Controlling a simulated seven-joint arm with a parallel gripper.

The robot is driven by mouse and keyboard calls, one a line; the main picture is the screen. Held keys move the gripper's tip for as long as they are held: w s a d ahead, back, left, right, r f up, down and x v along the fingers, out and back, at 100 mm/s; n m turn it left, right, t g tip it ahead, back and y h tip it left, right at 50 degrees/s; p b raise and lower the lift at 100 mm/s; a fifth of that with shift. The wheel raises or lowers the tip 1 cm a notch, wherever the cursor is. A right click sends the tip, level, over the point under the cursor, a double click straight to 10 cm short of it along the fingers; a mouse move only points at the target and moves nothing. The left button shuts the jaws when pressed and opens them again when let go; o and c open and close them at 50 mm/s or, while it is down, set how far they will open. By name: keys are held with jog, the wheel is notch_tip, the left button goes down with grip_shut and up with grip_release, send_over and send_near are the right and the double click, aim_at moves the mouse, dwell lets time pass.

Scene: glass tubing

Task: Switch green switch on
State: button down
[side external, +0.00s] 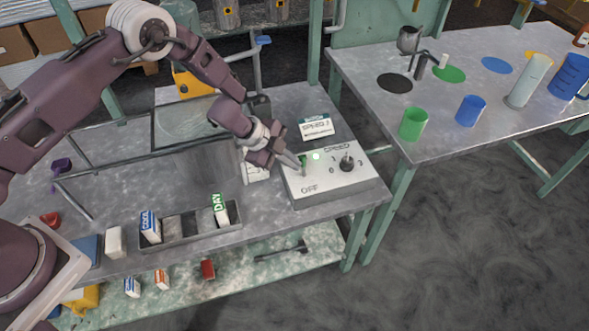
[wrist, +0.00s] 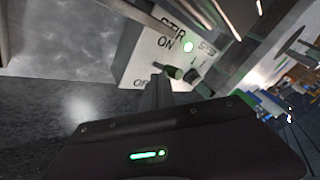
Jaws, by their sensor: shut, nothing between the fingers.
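A grey-white control box (side external: 335,184) marked SPEED and OFF sits on the bench's right end. In the wrist view, its face (wrist: 152,50) also reads STIR and ON. The small green switch (side external: 303,159) is on its left part, partly hidden by my fingers; it shows in the wrist view (wrist: 173,71) just beyond the fingertips. A green light (side external: 316,156) glows beside it and in the wrist view (wrist: 188,46). My gripper (side external: 302,170) is shut and empty, its tips at the switch. I cannot tell whether they touch it, or the switch's exact tilt.
A black speed knob (side external: 347,163) stands close to the right of the switch. A small labelled box (side external: 316,127) stands behind the control box. A grey tray (side external: 185,228) holds small cartons at the bench front. Another table (side external: 455,117) with beakers is at right.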

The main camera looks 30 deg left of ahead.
jog(key=shift+s+d+f, duration=0.3)
jog(key=shift+s+d, duration=0.2)
jog(key=shift+s+a, duration=0.15)
jog(key=shift+s, duration=0.2)
jog(key=s+a+r, duration=0.3)
jog(key=a+r, duration=0.4)
jog(key=a, duration=0.1)
jog(key=shift+s+a, duration=0.2)
jog(key=shift+s, duration=0.15)
